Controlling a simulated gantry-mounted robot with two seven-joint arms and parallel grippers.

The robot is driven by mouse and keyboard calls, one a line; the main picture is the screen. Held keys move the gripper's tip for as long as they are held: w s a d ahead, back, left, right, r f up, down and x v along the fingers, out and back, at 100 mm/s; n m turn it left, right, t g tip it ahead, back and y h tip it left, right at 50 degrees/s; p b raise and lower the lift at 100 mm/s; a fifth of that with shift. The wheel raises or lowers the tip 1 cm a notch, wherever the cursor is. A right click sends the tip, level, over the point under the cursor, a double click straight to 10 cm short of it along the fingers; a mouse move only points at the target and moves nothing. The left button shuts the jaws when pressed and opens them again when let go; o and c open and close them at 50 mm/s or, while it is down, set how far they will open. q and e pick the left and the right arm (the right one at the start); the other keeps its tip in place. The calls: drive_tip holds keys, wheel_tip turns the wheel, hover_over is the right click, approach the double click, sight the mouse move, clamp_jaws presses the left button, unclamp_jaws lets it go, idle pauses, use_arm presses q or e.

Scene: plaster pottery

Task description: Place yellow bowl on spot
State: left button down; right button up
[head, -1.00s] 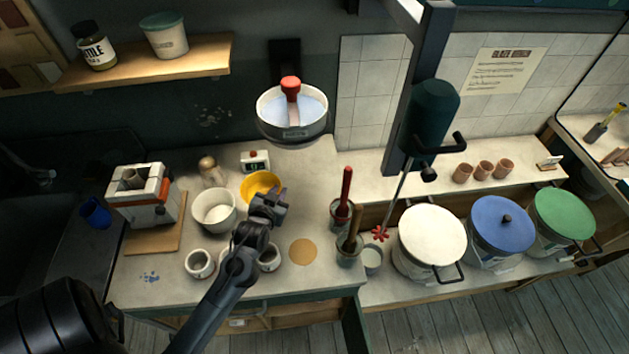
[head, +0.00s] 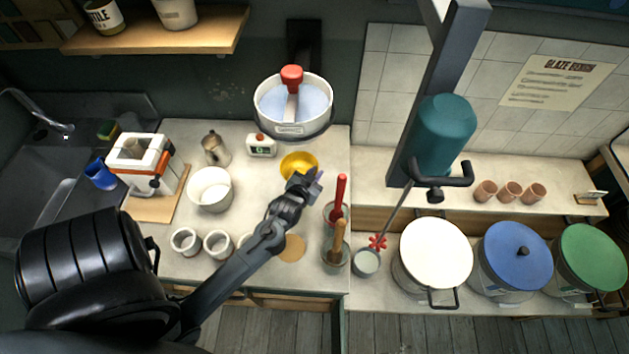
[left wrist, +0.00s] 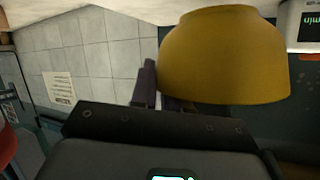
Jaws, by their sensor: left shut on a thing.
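In the left wrist view the bowl (left wrist: 225,55) fills the upper right, beside the purple fingers (left wrist: 148,85); that view is upside down. The bowl seems to be slightly above the counter, but the exact gap is hard to tell. The spot (head: 293,248) is a flat tan disc nearer the counter's front edge, partly covered by my left forearm. My right gripper is not in view.
A white bowl (head: 210,188) and small white cups (head: 185,241) stand left. A white timer (head: 261,145) sits behind. Pots with a red-handled tool (head: 340,197) and a wooden-handled tool (head: 338,240) stand right of the spot. A basin (head: 292,105) hangs at the back.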

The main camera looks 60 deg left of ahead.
use_arm(q)
drive_tip(key=shift+f, duration=1.9)
drive_tip(key=shift+f, duration=0.1)
drive_tip(key=shift+f, duration=0.1)
drive_tip(key=c, duration=1.1)
unclamp_jaws()
drive_tip(key=shift+r, duration=0.3)
drive_tip(key=v, duration=1.1)
drive_tip(key=shift+s+d+r, duration=0.1)
drive_tip(key=shift+s+d, duration=0.15)
drive_tip(key=shift+s, duration=0.05)
